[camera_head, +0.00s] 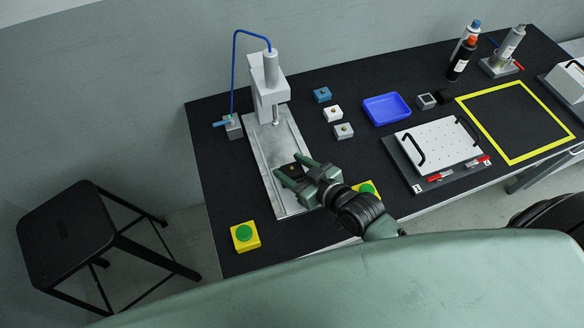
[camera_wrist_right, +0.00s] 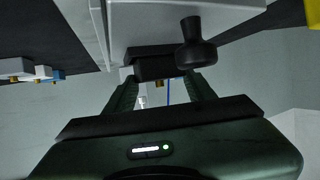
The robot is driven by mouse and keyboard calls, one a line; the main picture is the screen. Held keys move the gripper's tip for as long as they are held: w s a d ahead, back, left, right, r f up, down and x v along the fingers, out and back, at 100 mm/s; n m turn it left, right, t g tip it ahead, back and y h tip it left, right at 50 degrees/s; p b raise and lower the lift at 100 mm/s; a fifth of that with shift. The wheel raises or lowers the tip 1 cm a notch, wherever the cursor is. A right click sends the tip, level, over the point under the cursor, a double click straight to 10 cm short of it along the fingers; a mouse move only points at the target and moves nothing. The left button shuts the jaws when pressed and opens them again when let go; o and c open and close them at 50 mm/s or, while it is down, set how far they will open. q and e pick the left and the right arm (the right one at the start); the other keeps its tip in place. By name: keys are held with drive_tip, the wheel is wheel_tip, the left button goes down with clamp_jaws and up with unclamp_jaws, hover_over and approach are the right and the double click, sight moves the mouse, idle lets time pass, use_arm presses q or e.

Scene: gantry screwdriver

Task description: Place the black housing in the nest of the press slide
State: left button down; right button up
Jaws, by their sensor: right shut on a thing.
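The black housing (camera_head: 292,168), with a small brass piece on it, is between the fingers of my right gripper (camera_head: 290,166). The right gripper is shut on it, over the near part of the grey press plate (camera_head: 262,165). In the right wrist view the housing (camera_wrist_right: 150,69) lies between the fingertips, close against a pale grey surface. I cannot tell whether it touches that surface or sits in the nest; the nest is hidden. A black knob (camera_wrist_right: 196,45) shows beside the housing in that view. My left gripper is not in view.
The press column (camera_head: 270,85) stands behind the gripper. Yellow boxes with green buttons stand at the front left (camera_head: 245,236) and right (camera_head: 367,188) of the plate. Blue, white and grey blocks (camera_head: 333,113) and a blue tray (camera_head: 386,109) are to the right.

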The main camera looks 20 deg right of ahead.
drive_tip(key=shift+f, duration=0.3)
drive_tip(key=shift+f, duration=0.15)
drive_tip(key=o, duration=1.4)
drive_tip(key=shift+r, duration=0.2)
drive_tip(key=v, duration=1.2)
drive_tip(key=shift+f, duration=0.1)
